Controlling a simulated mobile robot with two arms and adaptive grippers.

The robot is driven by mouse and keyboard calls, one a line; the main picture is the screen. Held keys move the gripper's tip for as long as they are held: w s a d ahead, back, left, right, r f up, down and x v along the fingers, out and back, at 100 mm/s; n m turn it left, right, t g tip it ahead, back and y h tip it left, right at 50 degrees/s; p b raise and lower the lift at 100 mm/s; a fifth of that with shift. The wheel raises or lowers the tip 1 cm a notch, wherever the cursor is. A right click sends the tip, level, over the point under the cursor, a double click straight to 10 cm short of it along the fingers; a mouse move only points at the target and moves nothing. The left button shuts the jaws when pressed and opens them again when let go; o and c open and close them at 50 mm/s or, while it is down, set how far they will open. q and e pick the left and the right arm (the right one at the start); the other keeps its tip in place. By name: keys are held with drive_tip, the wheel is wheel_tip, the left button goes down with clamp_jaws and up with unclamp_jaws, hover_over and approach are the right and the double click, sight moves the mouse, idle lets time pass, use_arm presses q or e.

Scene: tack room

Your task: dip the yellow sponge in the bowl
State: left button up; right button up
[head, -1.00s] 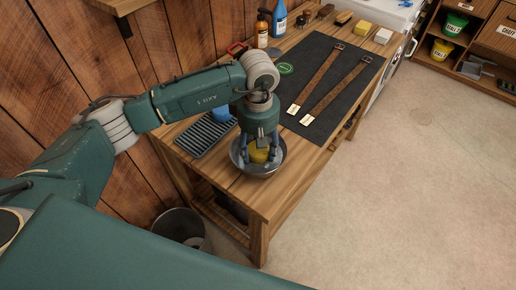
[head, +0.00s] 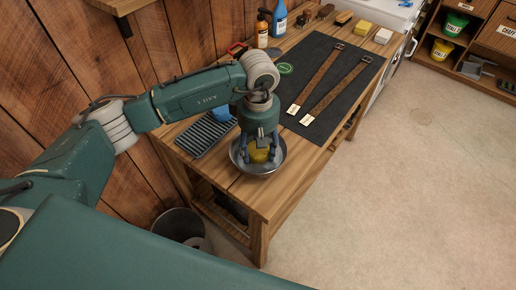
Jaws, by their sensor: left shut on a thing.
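The yellow sponge (head: 259,155) is between the fingers of my left gripper (head: 259,157), which is shut on it. The sponge is inside the outline of the metal bowl (head: 262,171), which stands on the near end of the wooden workbench (head: 254,192). My gripper points down into the bowl. Whether the sponge touches the bowl's bottom or any liquid is hidden by the fingers and the sponge itself. My right gripper is not in view.
A dark ribbed rack (head: 205,134) with a blue item (head: 222,113) lies left of the bowl. A dark mat (head: 331,80) with two brown straps (head: 337,84) lies beyond it. Bottles (head: 278,20) stand at the back. A bin (head: 180,225) is on the floor.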

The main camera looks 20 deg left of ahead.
use_arm(q)
wheel_tip(320, 180, up, 6)
drive_tip(key=shift+f+p, duration=0.1)
drive_tip(key=shift+p, duration=1.1)
wheel_tip(320, 180, up, 7)
drive_tip(key=p, duration=0.2)
drive_tip(key=shift+p, duration=0.35)
